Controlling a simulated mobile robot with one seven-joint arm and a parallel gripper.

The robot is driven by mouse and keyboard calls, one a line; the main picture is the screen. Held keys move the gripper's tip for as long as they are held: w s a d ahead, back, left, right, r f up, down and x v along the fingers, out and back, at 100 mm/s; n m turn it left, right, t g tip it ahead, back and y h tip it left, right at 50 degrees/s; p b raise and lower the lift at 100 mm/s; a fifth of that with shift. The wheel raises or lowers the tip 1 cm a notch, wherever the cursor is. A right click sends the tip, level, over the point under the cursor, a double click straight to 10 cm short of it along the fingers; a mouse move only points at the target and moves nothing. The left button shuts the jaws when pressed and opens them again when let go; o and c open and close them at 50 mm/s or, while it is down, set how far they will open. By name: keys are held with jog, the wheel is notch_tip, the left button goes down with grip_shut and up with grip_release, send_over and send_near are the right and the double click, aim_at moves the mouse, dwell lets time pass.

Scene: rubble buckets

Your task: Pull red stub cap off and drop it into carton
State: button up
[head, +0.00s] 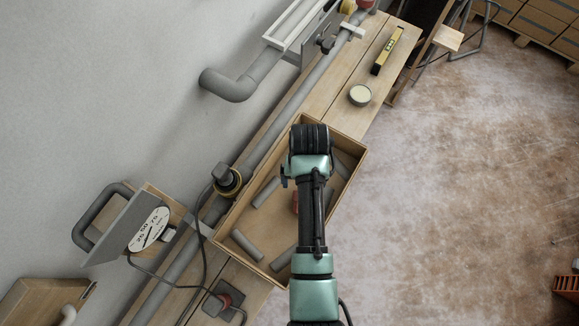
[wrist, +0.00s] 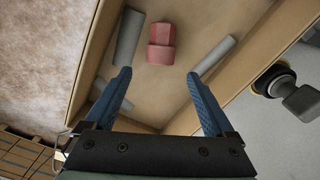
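The red cap (wrist: 161,43) lies on the floor of the wooden-looking carton (wrist: 97,45), among grey pipe pieces, in the wrist view. In the head view the carton (head: 245,263) sits on the bench, and a sliver of red (head: 295,201) shows in it beside my arm. My gripper (wrist: 158,75) is open and empty above the carton. Its blue fingers are spread wide, with the cap beyond the tips and touching neither. In the head view my arm covers the middle of the carton and hides the fingers.
A grey pipe (head: 295,100) runs along the bench by the wall, with a valve-like fitting (head: 228,180) beside the carton. A round tin (head: 360,95) and a yellow level (head: 387,51) lie farther along. A signed panel (head: 150,229) stands at left.

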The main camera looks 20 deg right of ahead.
notch_tip(320, 180, up, 13)
jog(key=p, duration=0.2)
dwell(0.5)
jog(key=shift+w, duration=0.1)
dwell(0.4)
jog(key=w+a+r+n+t+h+b, duration=0.15)
jog(key=w+r+t+b, duration=0.25)
jog(key=w+r+t, duration=0.9)
jog(key=w+a+r+n+t+b, duration=0.1)
jog(key=w+r, duration=0.2)
jog(key=r, duration=0.4)
jog(key=w+a+r+t+b, duration=0.1)
jog(key=w+r, duration=0.1)
jog(key=r, duration=0.5)
jog(key=s+a+r+n+t+b, duration=0.1)
jog(key=s+r+t, duration=0.3)
jog(key=r, duration=0.5)
jog(key=s+a+r+t+y+b, duration=0.1)
jog(key=s+a+r+t, duration=0.3)
jog(key=r, duration=0.5)
jog(key=s+a+r+n+t+b, duration=0.1)
jog(key=s+a+r+t, duration=0.2)
jog(key=s+r, duration=0.3)
notch_tip(320, 180, up, 3)
jog(key=shift+a+f+n+t, duration=0.15)
jog(key=shift+n+t, duration=0.2)
jog(key=shift+t, duration=0.35)
